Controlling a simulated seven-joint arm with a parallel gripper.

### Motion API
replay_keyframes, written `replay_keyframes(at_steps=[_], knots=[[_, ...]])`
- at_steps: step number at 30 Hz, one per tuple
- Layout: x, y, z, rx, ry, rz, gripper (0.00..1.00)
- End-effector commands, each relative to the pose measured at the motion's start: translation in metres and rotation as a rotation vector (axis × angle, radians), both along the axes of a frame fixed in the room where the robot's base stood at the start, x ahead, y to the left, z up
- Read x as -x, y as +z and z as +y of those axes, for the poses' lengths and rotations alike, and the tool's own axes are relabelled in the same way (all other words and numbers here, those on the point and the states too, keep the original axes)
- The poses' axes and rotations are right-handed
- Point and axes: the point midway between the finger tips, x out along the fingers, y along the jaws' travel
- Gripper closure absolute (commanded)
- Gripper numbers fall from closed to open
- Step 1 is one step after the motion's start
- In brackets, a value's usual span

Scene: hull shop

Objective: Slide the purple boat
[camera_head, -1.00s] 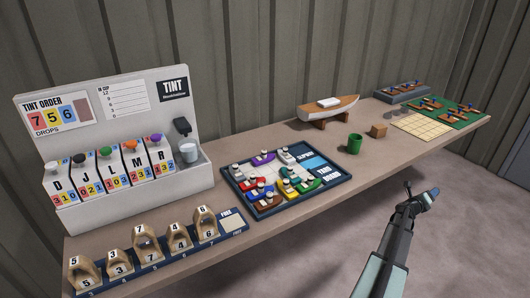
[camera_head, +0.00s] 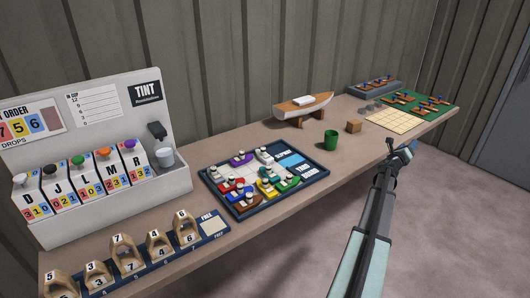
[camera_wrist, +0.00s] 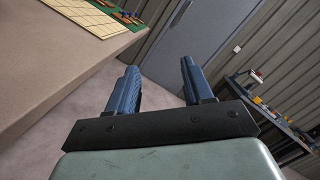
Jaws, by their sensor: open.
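The purple boat (camera_head: 241,159) sits at the back left of the dark blue tray (camera_head: 230,207) on the bench, among several other small boats in white, red, blue, yellow, green and brown. A light blue patch lies at the tray's right part. My gripper (camera_head: 395,146) is at the bench's front edge, to the right of the tray and well apart from it. In the wrist view my gripper (camera_wrist: 160,84) shows two blue fingers spread apart with nothing between them. The boats are out of the wrist view.
A green cup (camera_head: 331,140) and a wooden block (camera_head: 354,126) stand right of the tray. A model boat (camera_head: 303,107) stands behind. The tint stand (camera_head: 110,165) and numbered holders (camera_head: 128,254) are at the left. A green board (camera_head: 424,104) is at the far right.

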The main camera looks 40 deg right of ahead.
Motion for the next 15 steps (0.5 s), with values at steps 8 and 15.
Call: replay_keyframes(at_steps=[8, 15], knots=[[-0.163, 0.026, 0.071, -0.002, 0.343, 0.357, 0.49], [-0.301, 0.036, 0.182, 0.055, 0.690, 0.789, 0.49]])
